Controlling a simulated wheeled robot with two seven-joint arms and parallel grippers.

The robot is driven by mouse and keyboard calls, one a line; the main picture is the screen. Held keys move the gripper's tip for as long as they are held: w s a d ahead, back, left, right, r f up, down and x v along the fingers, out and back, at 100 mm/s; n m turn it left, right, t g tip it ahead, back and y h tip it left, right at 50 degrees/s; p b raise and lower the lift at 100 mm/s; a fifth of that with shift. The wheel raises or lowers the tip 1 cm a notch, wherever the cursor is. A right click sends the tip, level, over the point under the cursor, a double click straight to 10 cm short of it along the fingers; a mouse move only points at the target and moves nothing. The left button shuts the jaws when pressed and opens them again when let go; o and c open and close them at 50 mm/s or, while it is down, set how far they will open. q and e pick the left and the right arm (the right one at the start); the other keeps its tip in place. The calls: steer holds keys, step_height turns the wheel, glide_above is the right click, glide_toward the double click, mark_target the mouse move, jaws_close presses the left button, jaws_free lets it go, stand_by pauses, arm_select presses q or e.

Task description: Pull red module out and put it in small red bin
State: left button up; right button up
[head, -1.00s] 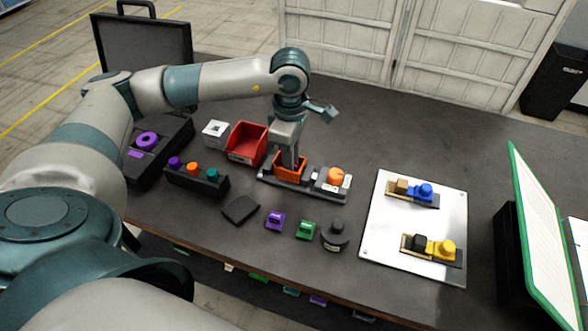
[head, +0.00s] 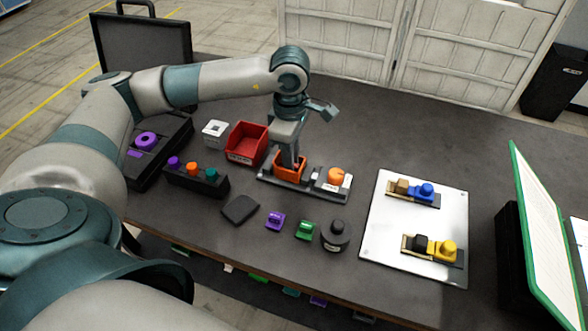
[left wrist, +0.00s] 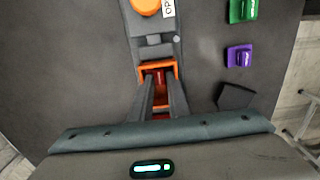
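The red module (left wrist: 158,79) sits inside an orange-framed socket (left wrist: 143,70) on a dark grey fixture, mostly hidden by the frame and my fingers. In the head view the orange socket (head: 279,171) is at the left end of the fixture. My left gripper (head: 290,164) points down into it. In the left wrist view its two fingers (left wrist: 160,88) stand on either side of the red module; whether they press on it I cannot tell. The small red bin (head: 241,151) stands left of the fixture and looks empty. My right gripper is not in view.
An orange knob (head: 335,175) is on the fixture's right end. A white block (head: 215,131) and a dark holder with coloured knobs (head: 197,181) stand left. Purple (head: 275,221) and green (head: 305,230) pieces lie in front. A metal plate (head: 385,240) is at right. The table behind the fixture is clear.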

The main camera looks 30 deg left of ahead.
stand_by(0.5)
arm_select(q)
jaws_close()
